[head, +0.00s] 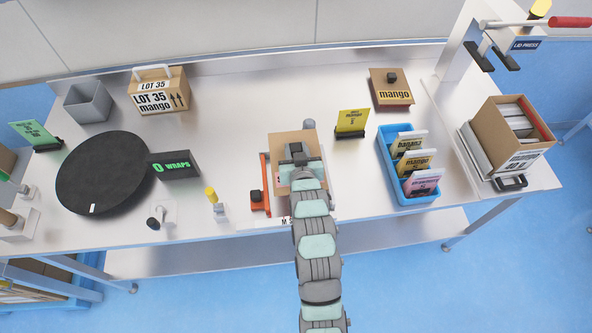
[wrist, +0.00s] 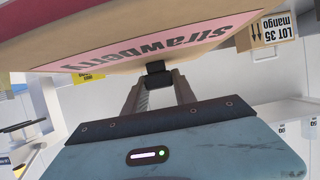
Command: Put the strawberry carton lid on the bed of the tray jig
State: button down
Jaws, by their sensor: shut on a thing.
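The strawberry carton lid (wrist: 150,45) fills the top of the wrist view, a brown board with a pink "Strawberry" label. My gripper (wrist: 158,75) is shut on its black knob. In the head view the lid (head: 283,142) shows as a brown board under my gripper (head: 296,150), over the tray jig. The tray jig (head: 265,170) shows as an orange edge at the lid's left, with a black knob near its front. Its bed is hidden by the lid and my arm. I cannot tell whether the lid touches the bed.
A yellow sign (head: 351,122) stands right of the jig. A blue bin (head: 386,157) of pouches is farther right. A mango lid (head: 391,89) lies behind it. The table's back middle is clear.

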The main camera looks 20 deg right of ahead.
notch_tip(320, 180, down, 11)
jog(key=shift+f+p, duration=0.15)
jog(key=shift+p, duration=0.4)
jog(key=shift+f, duration=0.2)
jog(key=c, duration=1)
grip_release()
